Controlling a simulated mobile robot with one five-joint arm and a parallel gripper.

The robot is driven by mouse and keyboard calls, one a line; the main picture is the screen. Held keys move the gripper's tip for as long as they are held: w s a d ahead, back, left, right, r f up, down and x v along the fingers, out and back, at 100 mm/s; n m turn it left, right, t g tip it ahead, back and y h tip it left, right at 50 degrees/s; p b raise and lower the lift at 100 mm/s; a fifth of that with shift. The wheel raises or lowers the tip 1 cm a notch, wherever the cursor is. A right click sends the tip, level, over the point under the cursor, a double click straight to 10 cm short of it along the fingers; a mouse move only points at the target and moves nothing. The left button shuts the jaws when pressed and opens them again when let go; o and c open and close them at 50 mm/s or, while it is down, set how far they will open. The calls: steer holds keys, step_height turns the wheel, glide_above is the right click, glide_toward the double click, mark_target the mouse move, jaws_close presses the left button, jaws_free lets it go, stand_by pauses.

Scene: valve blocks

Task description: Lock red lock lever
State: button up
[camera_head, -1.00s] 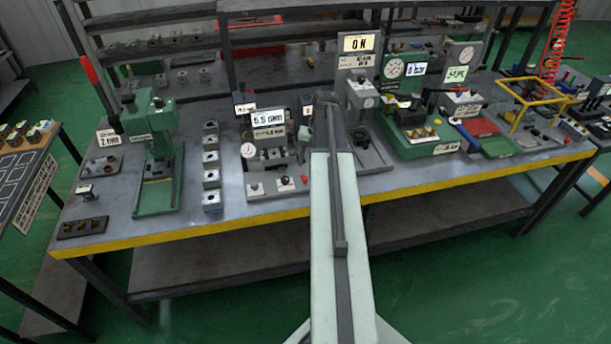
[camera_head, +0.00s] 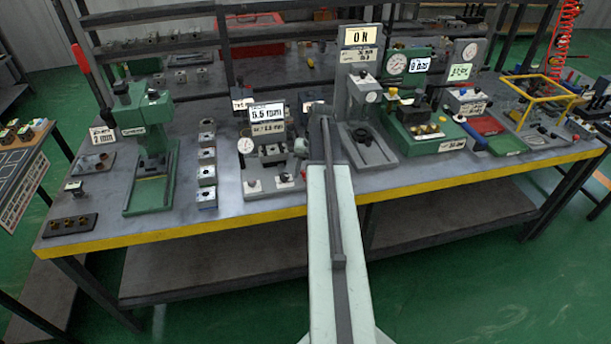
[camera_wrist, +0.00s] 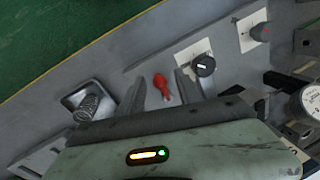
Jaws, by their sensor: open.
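The red lock lever (camera_wrist: 162,87) is a small red handle on the grey face of a fixture, seen in the wrist view. My gripper (camera_wrist: 159,78) is open, with one dark finger to each side of the lever. The lever shows in the gap between the fingers; whether either finger touches it I cannot tell. In the head view my arm reaches over the bench to the right side of the fixture with the 5.5 mm display (camera_head: 266,112).
A spring-like post (camera_wrist: 90,105) stands to the left. A green press (camera_head: 150,150) and grey blocks (camera_head: 207,160) stand further left on the bench.

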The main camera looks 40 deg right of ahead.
jaws_close()
steer(key=shift+w+a+m, duration=0.15)
steer(key=shift+a+m, duration=0.1)
steer(key=shift+m, duration=0.65)
jaws_free()
step_height(320, 180, up, 8)
steer(key=s+p, duration=0.1)
steer(key=p, duration=0.6)
steer(key=shift+d+p, duration=0.35)
steer(key=shift+d, duration=0.05)
